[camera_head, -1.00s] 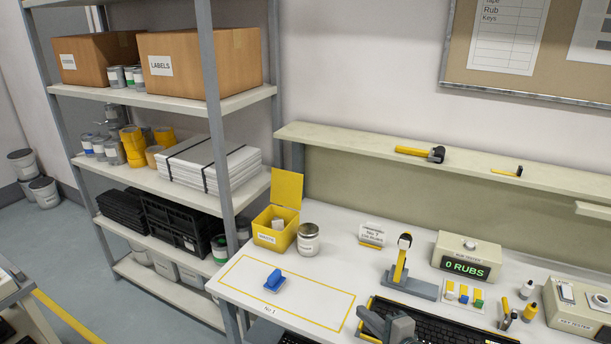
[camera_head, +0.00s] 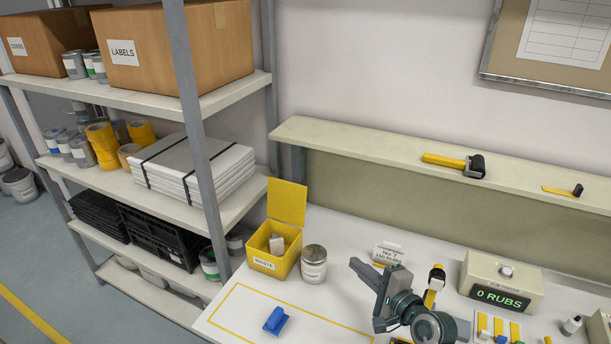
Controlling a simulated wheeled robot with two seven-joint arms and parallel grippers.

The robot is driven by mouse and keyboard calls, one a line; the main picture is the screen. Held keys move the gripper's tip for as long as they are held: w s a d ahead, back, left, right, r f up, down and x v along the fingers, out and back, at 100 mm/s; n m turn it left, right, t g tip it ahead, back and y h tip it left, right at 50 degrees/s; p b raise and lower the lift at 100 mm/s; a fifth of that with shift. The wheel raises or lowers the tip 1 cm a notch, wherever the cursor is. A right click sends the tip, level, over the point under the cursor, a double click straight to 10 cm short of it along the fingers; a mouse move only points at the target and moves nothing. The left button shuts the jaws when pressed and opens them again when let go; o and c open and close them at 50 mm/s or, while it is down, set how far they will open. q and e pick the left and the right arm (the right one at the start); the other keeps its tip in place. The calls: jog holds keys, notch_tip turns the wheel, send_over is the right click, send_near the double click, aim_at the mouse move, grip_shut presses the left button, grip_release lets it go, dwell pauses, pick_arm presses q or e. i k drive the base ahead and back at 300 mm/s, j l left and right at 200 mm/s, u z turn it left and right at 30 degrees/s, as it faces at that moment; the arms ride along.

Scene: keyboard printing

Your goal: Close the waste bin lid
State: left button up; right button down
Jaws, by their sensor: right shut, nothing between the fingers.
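The yellow waste bin (camera_head: 273,264) stands at the back left of the white table, with a "WASTE" label on its front. Its yellow lid (camera_head: 287,201) is open and stands upright at the bin's back edge. A pale crumpled piece (camera_head: 277,244) shows inside the bin. My right gripper (camera_head: 357,266) is shut and empty above the table, to the right of the bin and apart from it. My left gripper is not in view.
A grey tin (camera_head: 314,264) stands just right of the bin. A blue block-like tool (camera_head: 275,321) lies inside the yellow outline in front. A grey shelf post (camera_head: 203,150) rises left of the bin. A rub tester (camera_head: 502,281) stands at right.

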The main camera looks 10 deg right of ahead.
aim_at(286, 200)
jog(key=i, duration=0.9)
